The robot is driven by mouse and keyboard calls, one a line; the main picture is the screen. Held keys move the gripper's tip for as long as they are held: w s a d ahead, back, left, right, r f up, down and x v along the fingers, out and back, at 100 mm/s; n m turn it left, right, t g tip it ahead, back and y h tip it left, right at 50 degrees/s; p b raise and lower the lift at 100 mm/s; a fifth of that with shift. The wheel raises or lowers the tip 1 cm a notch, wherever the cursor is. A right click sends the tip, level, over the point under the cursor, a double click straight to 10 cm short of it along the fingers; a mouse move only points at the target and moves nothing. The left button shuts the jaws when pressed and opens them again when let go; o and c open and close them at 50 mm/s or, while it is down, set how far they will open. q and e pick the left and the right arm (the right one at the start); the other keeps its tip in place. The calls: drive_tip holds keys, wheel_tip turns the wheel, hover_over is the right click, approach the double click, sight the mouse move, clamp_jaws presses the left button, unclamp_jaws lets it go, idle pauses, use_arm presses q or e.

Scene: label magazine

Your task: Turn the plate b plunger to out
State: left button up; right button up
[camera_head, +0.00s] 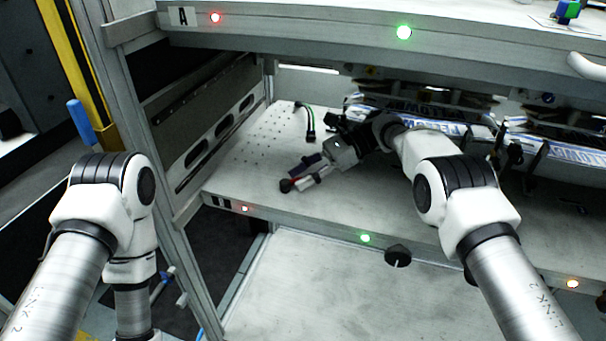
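Inside the bay, my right gripper (304,173) reaches left and down over the pale perforated plate (250,165), close to its front left edge. Its fingers point at a small dark part with a red tint (287,186), which may be the plunger. The fingers overlap this part, so I cannot tell whether they touch or grip it. A black round knob (398,256) with a white mark sits on the front edge of the lower ledge, apart from the gripper. My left gripper is not in view.
The upper ledge (310,27) carries an "A" label with a red and a green light. Lights also line the lower ledge (320,228). Printed label strips (430,115) hang at the back right. A black and green hose (309,125) stands behind the gripper. A frame post bounds the left.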

drive_tip(key=shift+r, duration=0.1)
wheel_tip(320, 180, up, 10)
idle(0.4)
